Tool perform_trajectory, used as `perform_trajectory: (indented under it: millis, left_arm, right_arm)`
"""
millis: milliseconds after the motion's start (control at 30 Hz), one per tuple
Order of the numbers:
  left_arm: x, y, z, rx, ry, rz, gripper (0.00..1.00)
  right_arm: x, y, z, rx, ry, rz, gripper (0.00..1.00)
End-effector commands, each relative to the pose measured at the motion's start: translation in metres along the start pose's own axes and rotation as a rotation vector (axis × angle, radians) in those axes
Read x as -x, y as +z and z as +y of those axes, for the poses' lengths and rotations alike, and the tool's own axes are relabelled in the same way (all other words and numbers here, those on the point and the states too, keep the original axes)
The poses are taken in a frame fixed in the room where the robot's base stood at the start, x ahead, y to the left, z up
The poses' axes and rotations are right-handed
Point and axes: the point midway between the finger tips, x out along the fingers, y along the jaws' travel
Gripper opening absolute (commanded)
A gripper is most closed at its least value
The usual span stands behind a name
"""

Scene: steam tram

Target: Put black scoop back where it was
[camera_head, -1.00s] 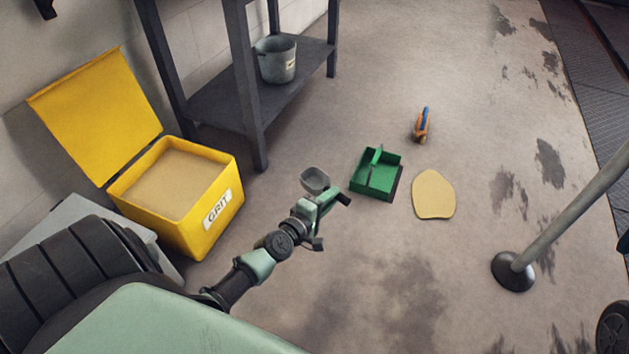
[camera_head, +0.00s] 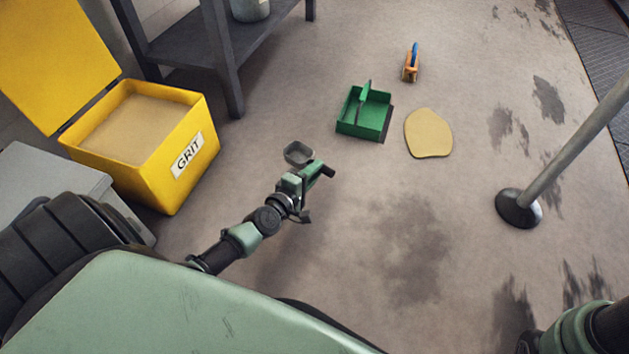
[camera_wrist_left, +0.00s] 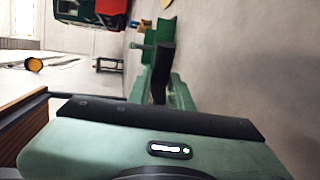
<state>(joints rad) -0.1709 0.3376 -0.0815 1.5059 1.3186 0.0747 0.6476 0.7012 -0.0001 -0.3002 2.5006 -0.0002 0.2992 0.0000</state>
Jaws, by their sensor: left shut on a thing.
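My left gripper (camera_head: 313,178) is shut on the scoop, held in the air over bare floor between the yellow grit bin and the green tray. The scoop's dark grey bowl (camera_head: 298,153) shows just beyond the fingers, its open side facing up; its handle is largely hidden by the gripper. In the left wrist view a black piece (camera_wrist_left: 163,68) stands at the fingers; I cannot tell whether it is handle or finger. The yellow grit bin (camera_head: 193,165) stands open at left, full of sand-coloured grit (camera_head: 140,125).
A green divided tray (camera_head: 362,128), a tan patch (camera_head: 428,133) and an orange-and-blue tool (camera_head: 411,65) are on the floor ahead. A dark shelf (camera_head: 185,42) with a bucket (camera_head: 250,8) stands behind. A post with a round base (camera_head: 518,208) is at right. The central floor is clear.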

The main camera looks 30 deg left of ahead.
Motion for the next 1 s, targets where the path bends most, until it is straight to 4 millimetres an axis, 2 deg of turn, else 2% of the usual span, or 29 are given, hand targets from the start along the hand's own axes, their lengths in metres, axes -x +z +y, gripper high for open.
perform_trajectory:
  millis: [233,500,867,900,967,1000]
  left_arm:
    - [-0.004,-0.001,-0.013,-0.001,0.002,0.001,0.0]
    - [-0.011,-0.003,-0.048,0.0,0.002,0.0,0.0]
    - [-0.012,-0.003,-0.048,-0.002,0.001,0.0,0.0]
    - [-0.011,-0.003,-0.05,0.0,-0.001,0.0,0.26]
    - [-0.011,-0.003,-0.049,0.001,-0.001,0.0,0.43]
    - [-0.011,-0.003,-0.049,0.001,-0.001,0.0,0.43]
  right_arm:
    - [0.013,-0.005,-0.003,0.0,0.0,0.0,0.36]
    - [0.045,-0.016,-0.009,0.0,-0.001,0.001,0.36]
    - [0.043,-0.015,-0.009,0.0,0.0,-0.001,0.36]
    - [0.043,-0.015,-0.009,0.0,0.0,-0.001,0.36]
    - [0.043,-0.015,-0.009,0.0,0.0,-0.001,0.36]
    - [0.043,-0.015,-0.009,0.0,-0.001,-0.001,0.36]
